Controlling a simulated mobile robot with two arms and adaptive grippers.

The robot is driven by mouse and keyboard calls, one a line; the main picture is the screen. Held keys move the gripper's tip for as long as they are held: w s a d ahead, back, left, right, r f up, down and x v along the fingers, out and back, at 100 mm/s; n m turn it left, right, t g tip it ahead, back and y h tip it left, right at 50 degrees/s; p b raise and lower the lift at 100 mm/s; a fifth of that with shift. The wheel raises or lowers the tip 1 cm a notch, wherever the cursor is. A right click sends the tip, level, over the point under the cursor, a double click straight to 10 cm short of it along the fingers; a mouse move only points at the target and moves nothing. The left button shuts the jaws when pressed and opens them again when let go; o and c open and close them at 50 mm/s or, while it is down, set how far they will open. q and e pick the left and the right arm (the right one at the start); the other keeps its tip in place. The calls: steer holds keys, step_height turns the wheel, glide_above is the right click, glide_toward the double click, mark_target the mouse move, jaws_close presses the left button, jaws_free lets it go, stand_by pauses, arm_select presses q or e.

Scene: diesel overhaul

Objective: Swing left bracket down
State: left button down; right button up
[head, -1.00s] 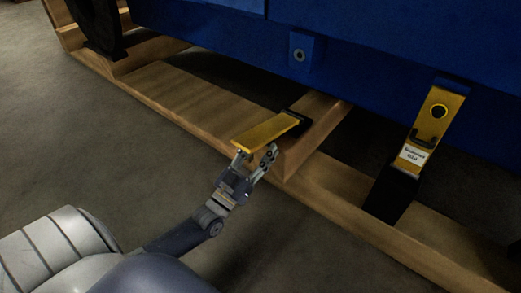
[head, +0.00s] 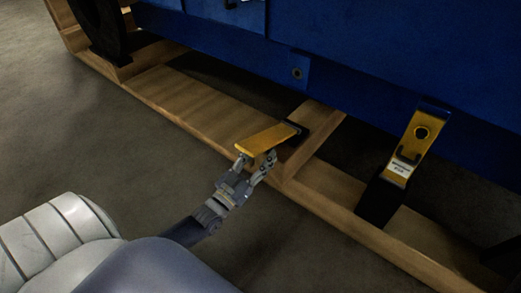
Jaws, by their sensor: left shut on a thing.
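The left bracket (head: 268,138) is a yellow plate that lies swung down, nearly flat, above the wooden skid, with a black hinge end (head: 297,130) at its far right. My left gripper (head: 257,164) is at its near end, just below the plate, and is shut on the bracket; the exact grip is partly hidden under the plate. A second yellow bracket (head: 417,140) stands upright at the right against the blue engine, with a white label and a black base. My right gripper is not in view.
The blue engine body (head: 370,75) fills the back, with a small lug and hole (head: 297,73) above the left bracket. The wooden skid (head: 190,103) runs diagonally under it. The grey floor (head: 90,140) in front is clear.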

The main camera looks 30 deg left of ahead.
arm_select(q)
steer(key=shift+w+r, duration=0.1)
steer(key=shift+r, duration=0.2)
steer(key=c, duration=0.8)
jaws_free()
steer(key=shift+f, duration=0.15)
steer(key=v, duration=1.2)
